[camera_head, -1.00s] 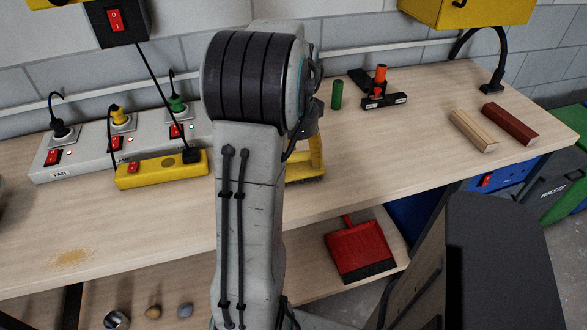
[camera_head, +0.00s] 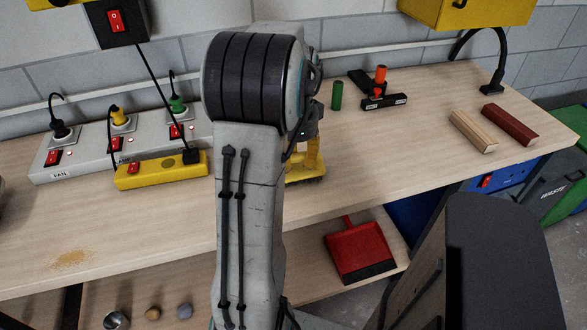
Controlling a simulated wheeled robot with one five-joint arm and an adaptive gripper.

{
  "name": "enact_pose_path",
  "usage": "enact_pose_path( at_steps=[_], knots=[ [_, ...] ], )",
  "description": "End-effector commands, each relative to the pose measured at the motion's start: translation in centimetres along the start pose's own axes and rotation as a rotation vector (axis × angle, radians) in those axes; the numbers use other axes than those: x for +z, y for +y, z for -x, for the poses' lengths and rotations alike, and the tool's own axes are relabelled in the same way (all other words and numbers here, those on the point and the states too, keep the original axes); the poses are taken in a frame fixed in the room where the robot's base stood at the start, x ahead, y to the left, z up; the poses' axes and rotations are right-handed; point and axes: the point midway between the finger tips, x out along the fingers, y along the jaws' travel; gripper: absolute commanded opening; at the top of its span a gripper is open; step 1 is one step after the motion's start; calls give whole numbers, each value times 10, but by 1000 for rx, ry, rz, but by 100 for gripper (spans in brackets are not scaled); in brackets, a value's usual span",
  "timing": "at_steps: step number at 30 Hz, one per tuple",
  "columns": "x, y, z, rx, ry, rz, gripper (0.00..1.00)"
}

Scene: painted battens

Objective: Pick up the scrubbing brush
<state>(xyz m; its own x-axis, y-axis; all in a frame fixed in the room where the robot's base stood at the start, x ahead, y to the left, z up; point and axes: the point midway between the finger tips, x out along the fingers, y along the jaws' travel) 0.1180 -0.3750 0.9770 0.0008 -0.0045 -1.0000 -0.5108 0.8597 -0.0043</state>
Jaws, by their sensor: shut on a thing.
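The scrubbing brush (camera_head: 306,171) is yellow with dark bristles underneath. It shows at the middle of the workbench, just right of my arm, and its left part is hidden behind the arm. My gripper (camera_head: 311,146) is over the brush, largely hidden behind my arm, and is shut on it. The bristles look to be at the bench top; I cannot tell whether they touch it.
A grey power strip (camera_head: 88,160) and a yellow power strip (camera_head: 160,170) lie left of my arm. A green cylinder (camera_head: 337,95), a black tool with an orange knob (camera_head: 381,88), and two battens (camera_head: 473,131) (camera_head: 510,124) lie right. A red dustpan (camera_head: 361,250) sits on the lower shelf.

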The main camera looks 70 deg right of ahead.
Motion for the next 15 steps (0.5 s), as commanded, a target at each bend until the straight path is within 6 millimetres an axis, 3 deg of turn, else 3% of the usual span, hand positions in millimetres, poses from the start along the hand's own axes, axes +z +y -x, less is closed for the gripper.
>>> enact_pose_path(
  at_steps=[3,15],
  knots=[
    [0,0,0,0,0,0,0],
    [0,0,6,-1,0,0,0]
  ],
)
